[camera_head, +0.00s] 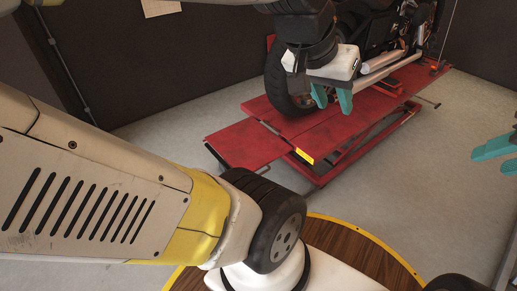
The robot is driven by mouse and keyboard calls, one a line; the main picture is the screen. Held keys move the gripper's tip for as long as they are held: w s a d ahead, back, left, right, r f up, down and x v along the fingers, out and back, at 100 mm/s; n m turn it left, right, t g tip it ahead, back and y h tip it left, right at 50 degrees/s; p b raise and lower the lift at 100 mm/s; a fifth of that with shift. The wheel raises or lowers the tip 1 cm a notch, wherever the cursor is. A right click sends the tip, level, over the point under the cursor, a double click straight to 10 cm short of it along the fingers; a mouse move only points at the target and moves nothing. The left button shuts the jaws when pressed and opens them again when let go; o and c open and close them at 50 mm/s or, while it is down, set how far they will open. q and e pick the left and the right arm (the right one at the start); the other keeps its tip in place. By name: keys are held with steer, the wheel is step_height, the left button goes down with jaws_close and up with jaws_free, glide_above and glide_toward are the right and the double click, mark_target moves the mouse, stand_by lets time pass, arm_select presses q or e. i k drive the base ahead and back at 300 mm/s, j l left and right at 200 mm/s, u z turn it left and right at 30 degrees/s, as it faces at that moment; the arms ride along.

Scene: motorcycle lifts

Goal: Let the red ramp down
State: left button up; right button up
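The red lift (345,130) stands on the floor at upper middle, its deck raised on a frame. The red ramp (243,145) is the flat plate at its near left end. It lies roughly in line with the deck, its outer edge apparently above the floor. My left gripper (332,98) has teal fingers pointing down, slightly apart with nothing seen between them. It appears over the deck, right of the ramp and apart from it. My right gripper (494,152) is at the right edge, partly cut off, its teal fingers apart and empty.
A motorcycle stands on the lift; its tyre (284,90) is beside my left gripper. A yellow label (304,156) marks the deck's near edge. A round wooden disc with a yellow rim (395,258) lies at the bottom. Grey floor (420,170) is clear right of the lift.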

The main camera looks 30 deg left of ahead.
mark_target(247, 143)
steer(key=u, duration=1.2)
steer(key=z, duration=0.5)
steer(key=i+j+z, duration=0.1)
steer(key=j+z, duration=0.95)
steer(key=j, duration=0.55)
steer(key=j+z, duration=0.1)
steer(key=j, duration=0.55)
steer(key=k+j, duration=0.1)
steer(key=j, duration=0.55)
steer(key=k+j+z, duration=0.15)
steer(key=j, duration=0.5)
steer(key=i, duration=0.05)
